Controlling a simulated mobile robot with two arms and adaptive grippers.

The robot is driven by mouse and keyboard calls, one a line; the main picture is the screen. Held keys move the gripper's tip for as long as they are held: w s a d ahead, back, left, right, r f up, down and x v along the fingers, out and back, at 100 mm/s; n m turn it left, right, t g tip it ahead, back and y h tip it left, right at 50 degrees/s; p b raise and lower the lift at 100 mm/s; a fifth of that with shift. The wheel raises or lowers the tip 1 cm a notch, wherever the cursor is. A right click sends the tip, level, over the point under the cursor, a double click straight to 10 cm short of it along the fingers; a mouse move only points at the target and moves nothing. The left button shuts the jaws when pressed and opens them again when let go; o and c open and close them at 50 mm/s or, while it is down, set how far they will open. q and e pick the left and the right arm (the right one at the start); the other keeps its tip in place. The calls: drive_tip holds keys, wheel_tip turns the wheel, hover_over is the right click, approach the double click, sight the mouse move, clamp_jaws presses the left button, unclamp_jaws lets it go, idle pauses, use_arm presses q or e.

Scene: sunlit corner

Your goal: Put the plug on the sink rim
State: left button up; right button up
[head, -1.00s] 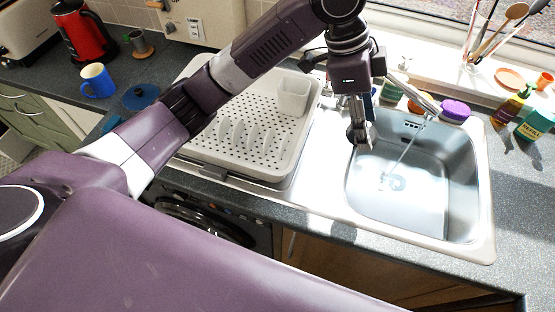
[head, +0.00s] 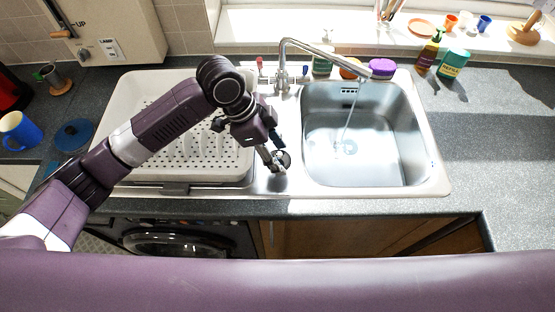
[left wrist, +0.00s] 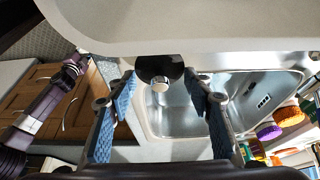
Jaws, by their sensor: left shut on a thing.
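The plug (left wrist: 158,70) is a black disc with a silver knob. My left gripper (left wrist: 160,84) is shut on it, with a blue-padded finger on each side. In the head view the plug (head: 283,158) and my left gripper (head: 276,163) are at the steel sink rim (head: 272,185), left of the basin. I cannot tell whether the plug touches the rim. A pale edge hides part of the disc in the left wrist view. A purple arm of mine shows at the left there; its gripper is not clear.
The basin (head: 365,165) lies to the right, with water running from the tap (head: 320,48). A white dish rack (head: 135,100) stands close on the left. The right worktop (head: 490,140) is mostly clear.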

use_arm(q)
drive_tip(key=shift+f, duration=0.35)
wheel_tip(320, 180, down, 4)
drive_tip(key=shift+p, duration=0.5)
drive_tip(key=shift+f, duration=0.1)
drive_tip(key=shift+f, duration=0.1)
drive_tip(key=o, duration=1.2)
drive_tip(key=shift+c, duration=0.2)
